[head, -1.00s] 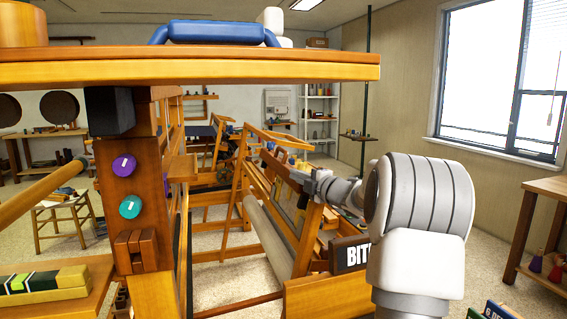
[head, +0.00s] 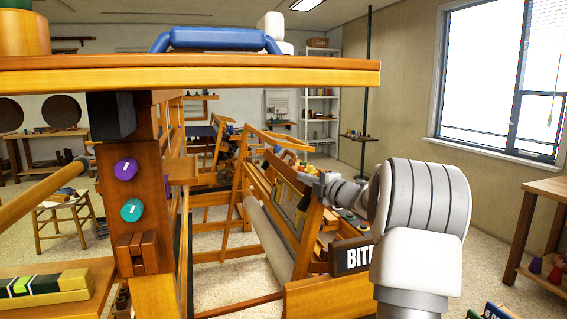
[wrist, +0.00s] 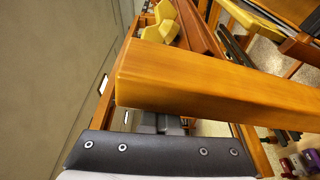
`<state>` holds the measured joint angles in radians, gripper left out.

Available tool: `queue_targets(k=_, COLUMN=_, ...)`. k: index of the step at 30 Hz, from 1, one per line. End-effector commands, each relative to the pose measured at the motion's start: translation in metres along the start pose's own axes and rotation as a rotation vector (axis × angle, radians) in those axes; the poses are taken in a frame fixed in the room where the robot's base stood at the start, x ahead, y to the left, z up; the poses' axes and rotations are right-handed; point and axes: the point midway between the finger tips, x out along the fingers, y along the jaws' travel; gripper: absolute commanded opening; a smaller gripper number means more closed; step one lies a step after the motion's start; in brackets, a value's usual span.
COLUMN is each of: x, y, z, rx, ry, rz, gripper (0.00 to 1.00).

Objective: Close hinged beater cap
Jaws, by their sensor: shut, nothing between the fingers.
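A long orange wooden beam with a blue handle (head: 215,40) crosses the upper left of the head view; I cannot tell whether it is the beater cap. A tilted wooden loom frame (head: 312,238) stands beyond, in the middle. My gripper (head: 318,186) is shut and empty near the top of this frame, pointing left; contact is unclear. In the wrist view a wooden bar (wrist: 215,85) crosses just in front of my gripper (wrist: 165,123). The bar hides much of the fingers. Neither the cap's hinge nor its angle can be made out.
A wooden post with purple (head: 125,169) and teal (head: 131,210) knobs stands at left. A dark sign (head: 352,258) is below my arm. A wooden table (head: 545,187) is at the right under the window. Carpet shows between the looms.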

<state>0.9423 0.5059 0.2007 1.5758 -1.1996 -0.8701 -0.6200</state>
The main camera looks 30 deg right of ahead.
Motion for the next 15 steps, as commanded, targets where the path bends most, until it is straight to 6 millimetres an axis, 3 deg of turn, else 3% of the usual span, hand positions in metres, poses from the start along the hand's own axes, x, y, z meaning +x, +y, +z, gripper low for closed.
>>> queue_targets(k=9, x=0.003, y=-0.002, z=0.002, rx=0.002, ry=-0.004, rz=0.000, gripper=0.00)
queue_targets(k=15, x=0.006, y=0.003, z=-0.010, rx=0.002, ry=-0.001, rz=0.000, gripper=0.00)
